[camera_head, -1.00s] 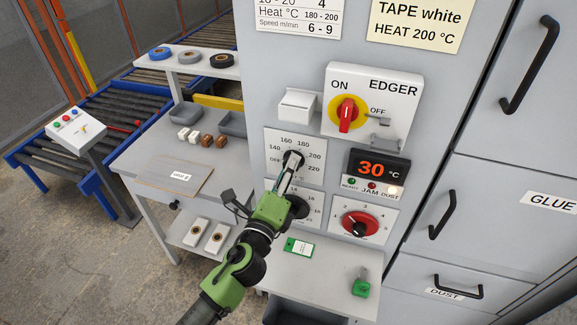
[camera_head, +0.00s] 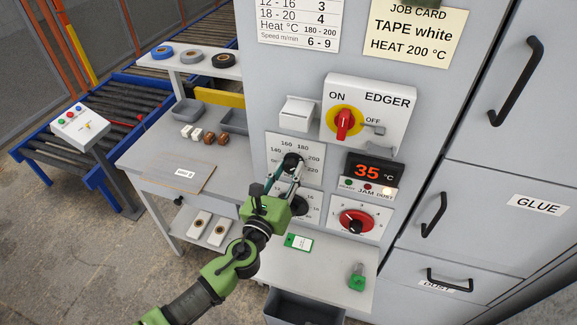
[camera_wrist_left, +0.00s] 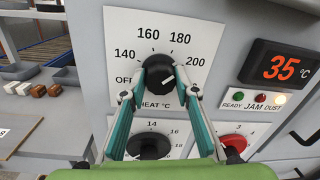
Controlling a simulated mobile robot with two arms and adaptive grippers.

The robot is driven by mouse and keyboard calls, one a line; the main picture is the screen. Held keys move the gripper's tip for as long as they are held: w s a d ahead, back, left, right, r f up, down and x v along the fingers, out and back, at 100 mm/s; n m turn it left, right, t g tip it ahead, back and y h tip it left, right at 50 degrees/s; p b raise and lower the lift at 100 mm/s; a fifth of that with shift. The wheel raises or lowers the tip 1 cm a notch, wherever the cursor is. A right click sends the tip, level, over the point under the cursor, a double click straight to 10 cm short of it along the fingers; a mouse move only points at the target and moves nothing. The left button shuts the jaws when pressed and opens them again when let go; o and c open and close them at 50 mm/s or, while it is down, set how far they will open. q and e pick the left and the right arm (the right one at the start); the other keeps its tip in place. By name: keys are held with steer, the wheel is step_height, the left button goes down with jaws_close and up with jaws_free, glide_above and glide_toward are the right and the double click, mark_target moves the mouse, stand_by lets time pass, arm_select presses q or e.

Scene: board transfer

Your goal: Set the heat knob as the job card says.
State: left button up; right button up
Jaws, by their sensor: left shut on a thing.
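The black heat knob (camera_head: 293,161) is on the cabinet front, inside a dial plate (camera_wrist_left: 118,25) marked OFF, 140, 160, 180, 200 and beyond. My left gripper (camera_head: 286,178) is shut on the knob, with one finger at each side of it in the left wrist view (camera_wrist_left: 160,92). The knob's white pointer line slants right, toward the 200 side; the fingers hide part of the dial. The job card (camera_head: 415,35) reads TAPE white, HEAT 200 °C. The red display (camera_head: 373,170) reads 35 °C. My right gripper is not in view.
A second black knob (camera_wrist_left: 148,146) sits right below the fingers, and a red dial (camera_head: 355,222) to the lower right. The red ON/OFF switch (camera_head: 345,124) is above right. A green tag (camera_head: 299,242) lies on the shelf below. A side table (camera_head: 195,160) holds small blocks.

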arm_select(q)
steer(key=shift+m, duration=2)
steer(key=o, duration=1.1)
steer(key=v, duration=1.2)
